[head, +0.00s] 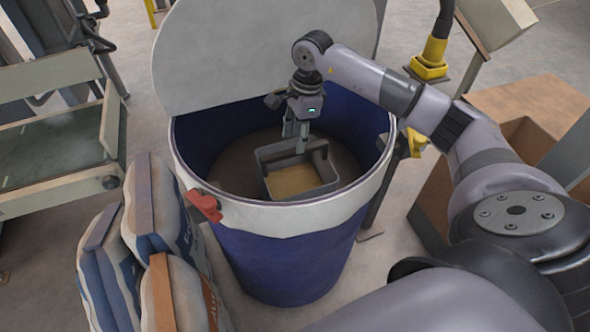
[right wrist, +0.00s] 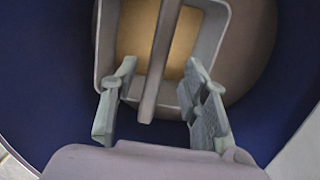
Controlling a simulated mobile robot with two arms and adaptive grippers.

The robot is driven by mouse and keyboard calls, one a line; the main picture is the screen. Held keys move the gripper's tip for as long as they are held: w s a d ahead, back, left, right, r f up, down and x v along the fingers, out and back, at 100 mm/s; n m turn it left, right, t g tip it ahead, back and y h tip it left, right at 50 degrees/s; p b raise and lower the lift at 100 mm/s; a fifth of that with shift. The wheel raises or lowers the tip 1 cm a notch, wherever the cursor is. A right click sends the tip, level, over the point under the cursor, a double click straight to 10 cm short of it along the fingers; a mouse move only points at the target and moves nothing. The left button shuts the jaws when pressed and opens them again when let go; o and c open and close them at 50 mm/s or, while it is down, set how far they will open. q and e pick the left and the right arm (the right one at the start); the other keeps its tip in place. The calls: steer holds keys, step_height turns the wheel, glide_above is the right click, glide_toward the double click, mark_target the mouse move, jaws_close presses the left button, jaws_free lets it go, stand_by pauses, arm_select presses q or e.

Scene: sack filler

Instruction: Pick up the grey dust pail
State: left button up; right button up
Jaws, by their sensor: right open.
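The grey dust pail (head: 284,161) is a boxy scoop with tan material or a tan floor inside. It sits within the open blue drum (head: 285,262). My right gripper (head: 296,132) reaches down into the drum over the pail. In the right wrist view the pail (right wrist: 106,45) lies just ahead of the gripper (right wrist: 161,66), whose fingers are open. The pail's bar-like handle (right wrist: 160,50) runs between the two fingers, with a gap on each side. Contact with the handle is not visible. My left gripper is out of view.
The drum's white rim (head: 290,217) surrounds the gripper, with a red clamp (head: 205,205) at front left. A large grey round lid (head: 240,55) stands up behind. Filled sacks (head: 155,235) lean at the left. A cardboard box (head: 530,110) stands at the right.

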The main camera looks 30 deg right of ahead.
steer(key=f, duration=0.2)
steer(key=f+p, duration=0.1)
steer(key=f, duration=0.1)
steer(key=shift+s+a+f, duration=0.1)
steer(key=shift+a+f, duration=0.1)
steer(key=shift+f, duration=0.2)
steer(key=shift+f+p, duration=0.3)
steer(key=shift+f, duration=0.1)
jaws_close()
steer(key=shift+r, duration=0.1)
